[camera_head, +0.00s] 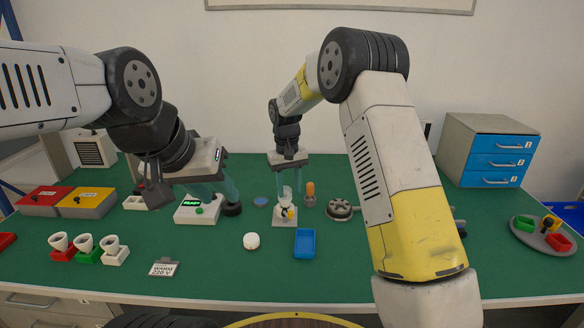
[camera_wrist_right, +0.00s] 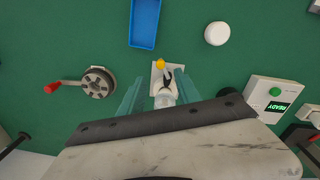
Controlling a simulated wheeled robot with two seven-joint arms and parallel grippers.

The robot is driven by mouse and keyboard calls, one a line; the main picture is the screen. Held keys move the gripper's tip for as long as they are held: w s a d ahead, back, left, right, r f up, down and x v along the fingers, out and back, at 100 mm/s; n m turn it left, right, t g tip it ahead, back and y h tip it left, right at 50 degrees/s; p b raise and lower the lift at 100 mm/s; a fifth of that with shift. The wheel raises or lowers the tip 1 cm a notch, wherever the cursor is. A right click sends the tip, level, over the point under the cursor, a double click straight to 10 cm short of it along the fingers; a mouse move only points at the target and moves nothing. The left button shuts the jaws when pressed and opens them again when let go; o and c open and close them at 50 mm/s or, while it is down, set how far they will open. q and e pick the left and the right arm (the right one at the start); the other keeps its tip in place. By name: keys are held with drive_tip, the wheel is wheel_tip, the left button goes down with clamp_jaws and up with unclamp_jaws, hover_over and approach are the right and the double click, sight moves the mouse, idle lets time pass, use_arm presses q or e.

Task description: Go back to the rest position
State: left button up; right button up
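My right gripper (camera_head: 290,188) hangs above a small white stand (camera_head: 280,222) with a yellow-tipped lever, and a pale bulb-like piece shows at its top. In the right wrist view the teal fingers (camera_wrist_right: 157,95) are spread on either side of the white stand (camera_wrist_right: 156,75) and the pale piece (camera_wrist_right: 165,99), with gaps to both. My left gripper (camera_head: 215,192) is over the tester box (camera_head: 196,212) with a green READY display. Its teal fingers look apart, with nothing visible between them. A dark round piece (camera_head: 232,209) is beside the box, near one fingertip.
A blue tray (camera_head: 305,243), a white round piece (camera_head: 251,241) and a crank wheel (camera_head: 341,209) lie close by. Cups on coloured blocks (camera_head: 85,243), a label card (camera_head: 164,267) and red and yellow bins (camera_head: 86,203) are left. A drawer cabinet (camera_head: 492,150) and round tray (camera_head: 540,240) are right.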

drive_tip(key=s+d+r+m+t+y, duration=0.1)
drive_tip(key=s+d+r, duration=0.45)
drive_tip(key=r, duration=0.25)
drive_tip(key=s+d+r+m+t+y, duration=0.1)
drive_tip(key=s+d+r, duration=0.4)
drive_tip(key=s+r, duration=0.3)
drive_tip(key=s+d+r+t, duration=0.1)
drive_tip(key=s+d+t, duration=0.1)
drive_tip(key=s, duration=0.7)
drive_tip(key=s+d+r+m+t, duration=0.1)
drive_tip(key=s+d, duration=0.3)
drive_tip(key=s, duration=0.5)
drive_tip(key=shift+s+d+r+t+y, duration=0.2)
drive_tip(key=shift+r+t+y, duration=0.2)
drive_tip(key=shift+r, duration=0.2)
